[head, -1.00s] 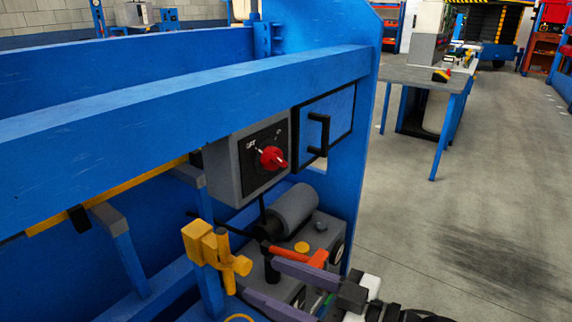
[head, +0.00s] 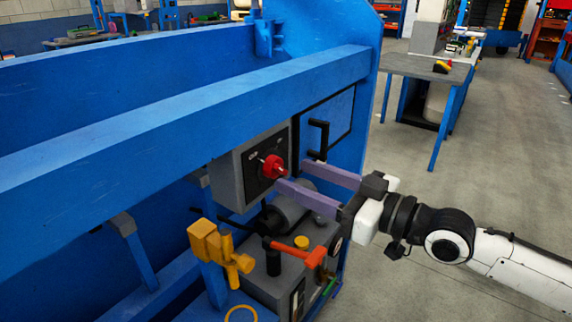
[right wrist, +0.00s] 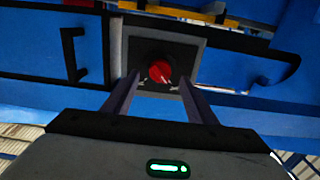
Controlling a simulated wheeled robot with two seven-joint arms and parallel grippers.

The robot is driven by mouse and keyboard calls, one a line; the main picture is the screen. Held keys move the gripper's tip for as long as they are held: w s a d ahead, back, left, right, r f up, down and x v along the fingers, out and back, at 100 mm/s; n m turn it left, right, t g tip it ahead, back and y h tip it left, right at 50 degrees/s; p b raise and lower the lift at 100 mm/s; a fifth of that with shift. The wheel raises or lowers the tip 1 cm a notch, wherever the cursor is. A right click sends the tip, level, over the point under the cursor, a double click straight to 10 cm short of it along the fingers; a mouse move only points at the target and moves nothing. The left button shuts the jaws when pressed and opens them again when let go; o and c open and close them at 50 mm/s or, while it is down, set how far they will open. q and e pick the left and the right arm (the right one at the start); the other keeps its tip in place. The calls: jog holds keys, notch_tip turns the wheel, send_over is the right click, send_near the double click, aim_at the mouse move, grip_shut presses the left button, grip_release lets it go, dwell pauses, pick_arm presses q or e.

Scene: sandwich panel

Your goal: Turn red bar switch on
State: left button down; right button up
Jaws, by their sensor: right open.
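The red bar switch (head: 273,167) sits on the black face of a grey box (head: 229,183) under the blue beam. It also shows in the right wrist view (right wrist: 160,71), near the middle and between my fingers. My right gripper (head: 290,174) is open, with its two purple fingers pointing at the switch from the right. In the right wrist view my right gripper (right wrist: 156,80) has one finger on each side of the knob, with gaps visible. I cannot tell whether the fingertips reach around it or stop short. My left gripper is not in view.
A blue panel door with a black handle (head: 318,140) is right of the switch box. Below are a grey machine with an orange-red lever (head: 300,251) and a yellow clamp (head: 215,244). The blue beam (head: 180,108) runs above. Open floor lies to the right.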

aim_at(283, 170)
jog(key=shift+x, duration=2.05)
jog(key=shift+c, duration=0.6)
jog(key=c, duration=0.9)
jog(key=shift+c, duration=0.2)
